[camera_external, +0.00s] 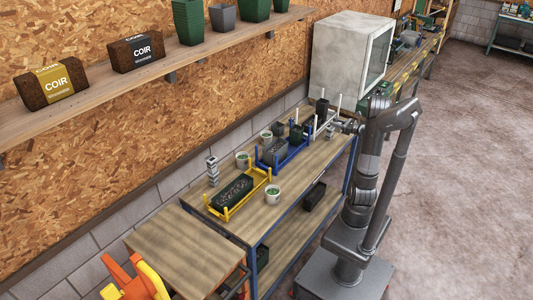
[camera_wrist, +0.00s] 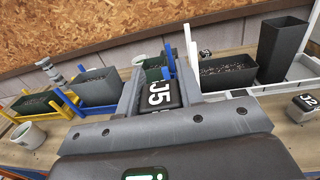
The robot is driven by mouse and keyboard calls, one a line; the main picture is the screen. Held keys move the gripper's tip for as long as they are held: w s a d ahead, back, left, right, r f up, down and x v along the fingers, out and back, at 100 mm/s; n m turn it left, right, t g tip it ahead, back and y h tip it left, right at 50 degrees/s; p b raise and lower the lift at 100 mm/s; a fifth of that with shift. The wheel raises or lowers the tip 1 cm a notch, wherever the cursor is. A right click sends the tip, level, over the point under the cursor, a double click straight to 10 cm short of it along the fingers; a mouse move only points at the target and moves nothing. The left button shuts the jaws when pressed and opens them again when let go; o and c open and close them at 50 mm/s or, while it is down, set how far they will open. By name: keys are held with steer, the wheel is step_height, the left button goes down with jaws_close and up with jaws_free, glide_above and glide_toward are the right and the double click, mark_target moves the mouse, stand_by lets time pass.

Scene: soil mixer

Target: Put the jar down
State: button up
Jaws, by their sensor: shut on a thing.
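In the wrist view, a dark jar with a white "J5" label (camera_wrist: 160,94) sits between the two grey fingers of my gripper (camera_wrist: 164,82), which is shut on it. Its lower part is hidden, and I cannot tell whether it touches the bench. In the external view my gripper (camera_external: 340,126) is at the far part of the wooden bench (camera_external: 310,180), beside the white rack (camera_external: 331,116). The held jar is too small to make out there. Another jar, labelled "J2" (camera_wrist: 304,107), stands on the bench at the right of the wrist view.
A yellow rack (camera_external: 229,213) and a blue rack (camera_external: 263,167) hold dark trays along the bench. A tall dark pot (camera_wrist: 282,47) stands in the white rack. White pots (camera_external: 272,194) stand nearby. A white cabinet (camera_external: 338,60) stands beyond. The bench's near end has bare wood.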

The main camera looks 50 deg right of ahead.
step_height(320, 180, up, 5)
steer(key=w, duration=0.1)
steer(key=w+a+n+g+y, duration=0.1)
steer(key=w+a+n+y, duration=0.15)
steer(key=w+a, duration=0.65)
steer(key=w+a+n+y, duration=0.1)
steer(key=w+a+y, duration=0.35)
steer(key=w, duration=0.75)
steer(key=w+a+n+g+y, duration=0.1)
steer(key=w+a, duration=0.3)
steer(key=a, duration=0.6)
steer(key=w+a+n+g+y, duration=0.1)
steer(key=w+a, duration=0.3)
steer(key=a, duration=0.6)
steer(key=w+a+n+g+y, duration=0.15)
steer(key=w+a, duration=0.25)
steer(key=a, duration=0.6)
steer(key=n+g+y, duration=0.5)
steer(key=n+g, duration=0.1)
steer(key=g, duration=0.1)
glide_above(199, 243)
step_height(199, 243, down, 17)
steer(key=shift+s+f, duration=0.15)
steer(key=shift+f, duration=2.15)
